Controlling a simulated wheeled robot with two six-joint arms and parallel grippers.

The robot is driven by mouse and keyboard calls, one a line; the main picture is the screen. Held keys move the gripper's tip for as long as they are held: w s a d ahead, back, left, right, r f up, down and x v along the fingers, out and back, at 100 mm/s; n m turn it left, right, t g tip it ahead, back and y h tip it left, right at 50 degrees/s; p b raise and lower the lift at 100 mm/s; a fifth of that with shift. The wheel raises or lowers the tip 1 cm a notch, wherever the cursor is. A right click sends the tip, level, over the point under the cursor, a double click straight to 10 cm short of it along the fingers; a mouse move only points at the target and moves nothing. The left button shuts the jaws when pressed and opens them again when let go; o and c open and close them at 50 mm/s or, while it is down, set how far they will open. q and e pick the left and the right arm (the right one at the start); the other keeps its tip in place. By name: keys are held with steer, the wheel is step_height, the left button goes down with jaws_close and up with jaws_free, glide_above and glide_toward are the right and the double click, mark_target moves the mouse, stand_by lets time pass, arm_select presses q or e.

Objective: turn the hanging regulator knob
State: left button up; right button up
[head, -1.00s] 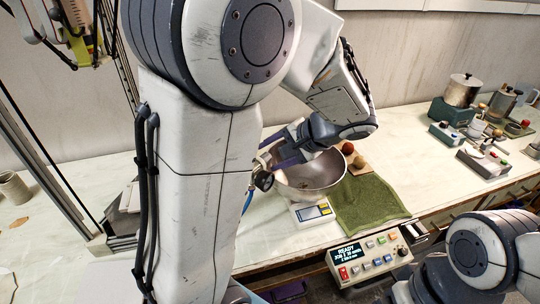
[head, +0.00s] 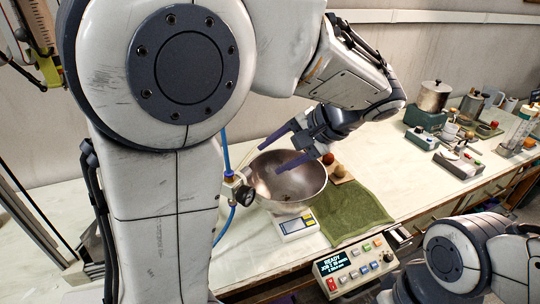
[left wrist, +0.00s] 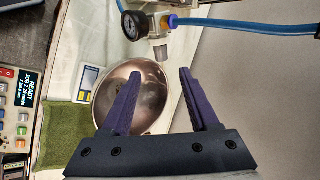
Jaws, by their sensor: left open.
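The regulator (head: 229,178) hangs beside my left arm in the head view, with a blue hose and a round dark gauge (head: 245,195). In the left wrist view the regulator's grey knob (left wrist: 160,49) points down below its body, beside the gauge (left wrist: 131,25). My left gripper (head: 270,158) is open and empty, with purple fingers spread above the bowl, to the right of the regulator. In the left wrist view the knob lies beyond the fingertips (left wrist: 160,73), roughly between them in the picture, apart from both. My arm hides part of the regulator's surroundings in the head view. My right gripper is not visible.
A metal bowl (head: 309,184) stands on a scale (head: 293,226) under the left gripper. A green towel (head: 352,212) lies to its right. A control box (head: 354,265) is at the bench front. Pots and tools (head: 433,97) stand farther right.

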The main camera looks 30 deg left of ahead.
mark_target(246, 169)
arm_select(q)
steer(key=a+r+n+h+p, duration=0.1)
steer(key=a+r+h+p, duration=0.3)
steer(key=a+h+p, duration=0.4)
steer(key=shift+y, duration=0.6)
steer(key=f+p, duration=0.1)
steer(key=f, duration=0.6)
steer(key=f+p, duration=0.1)
steer(key=f, duration=0.2)
steer(key=shift+w+a+f+p, duration=0.15)
steer(key=shift+w+f+p, duration=0.15)
steer(key=shift+w+f, duration=0.1)
jaws_close()
